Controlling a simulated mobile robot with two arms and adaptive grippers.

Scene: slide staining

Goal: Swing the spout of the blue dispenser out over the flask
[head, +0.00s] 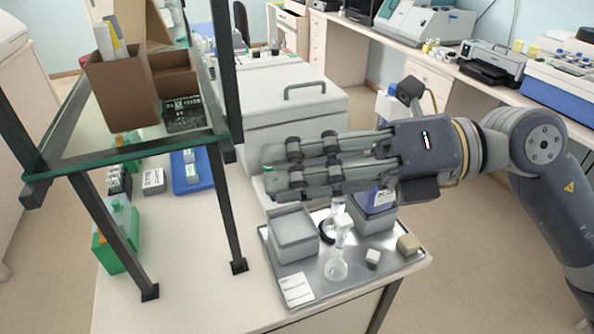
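My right gripper (267,170) reaches in from the right, above the metal tray (326,293), its fingers stretched straight to the left. A narrow gap shows between the fingers; how far they are apart in depth is unclear. A clear flask (337,268) with a narrow neck and a white top stands upright on the tray, below and in front of the fingers. A blue, labelled body (366,207), likely the blue dispenser, stands behind and right of the flask. My gripper hides its middle; a white and blue part above the gripper may be its top. I cannot make out the spout. My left gripper is out of view.
The tray also holds a grey box (292,238), a white card (297,289), a small white block (373,257) and a beige block (408,244). A large grey case (290,107) stands behind. A glass-topped shelf (80,150) rises on the left.

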